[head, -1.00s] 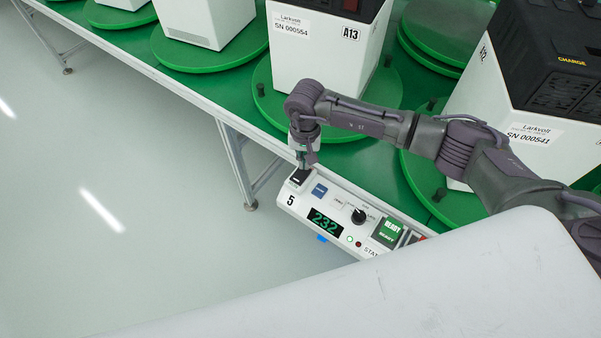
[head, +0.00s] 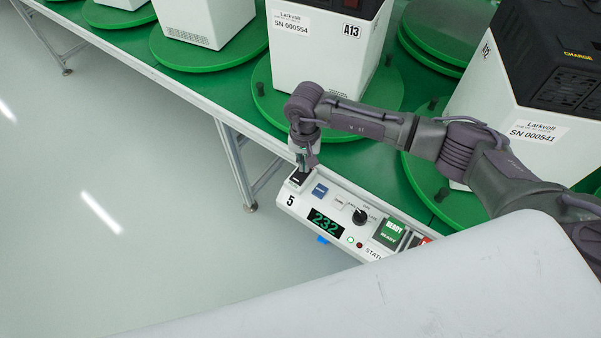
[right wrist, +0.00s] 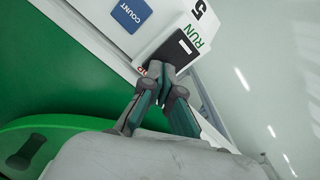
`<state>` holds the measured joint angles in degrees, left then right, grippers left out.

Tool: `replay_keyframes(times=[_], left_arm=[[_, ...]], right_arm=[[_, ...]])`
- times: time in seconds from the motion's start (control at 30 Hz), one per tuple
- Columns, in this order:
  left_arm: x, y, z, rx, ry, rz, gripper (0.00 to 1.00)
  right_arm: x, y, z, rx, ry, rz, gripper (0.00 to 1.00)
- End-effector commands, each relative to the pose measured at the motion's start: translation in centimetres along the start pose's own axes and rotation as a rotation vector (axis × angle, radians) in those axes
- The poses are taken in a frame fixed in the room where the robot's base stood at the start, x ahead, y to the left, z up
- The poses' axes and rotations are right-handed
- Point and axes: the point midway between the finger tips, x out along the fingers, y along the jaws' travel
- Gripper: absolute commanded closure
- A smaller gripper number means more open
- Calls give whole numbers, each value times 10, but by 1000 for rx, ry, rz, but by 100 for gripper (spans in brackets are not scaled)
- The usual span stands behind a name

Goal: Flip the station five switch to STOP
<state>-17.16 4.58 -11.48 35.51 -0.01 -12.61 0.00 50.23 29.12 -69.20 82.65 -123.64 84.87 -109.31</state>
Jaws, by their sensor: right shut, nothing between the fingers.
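The station five panel (head: 343,196) is a white box at the table's front edge, marked 5. Its black rocker switch (head: 294,180) is at the panel's left end. In the right wrist view the switch (right wrist: 172,52) has a green RUN label at one end and partly hidden red letters at the other. My right gripper (head: 299,171) is shut and empty, pointing down at the switch. In the right wrist view its fingertips (right wrist: 161,72) are at the red-lettered end, seemingly touching it; exact contact is hard to tell. My left gripper is not in view.
The panel also bears a blue COUNT button (head: 319,190), a display reading 232 (head: 325,223), a black knob (head: 359,216) and a green READY light (head: 388,233). White units stand on green turntables behind, including A13 (head: 320,60). The floor at left is clear.

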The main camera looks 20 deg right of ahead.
Motion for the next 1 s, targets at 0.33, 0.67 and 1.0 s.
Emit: replay_keyframes(times=[0.33, 0.67, 1.0], left_arm=[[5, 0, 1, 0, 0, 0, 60], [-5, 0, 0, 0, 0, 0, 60], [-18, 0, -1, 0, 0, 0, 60]], right_arm=[[4, 0, 0, 0, 0, 0, 100], [-13, 0, 0, -1, 1, 0, 100], [-40, 0, 0, 1, 1, 0, 100]])
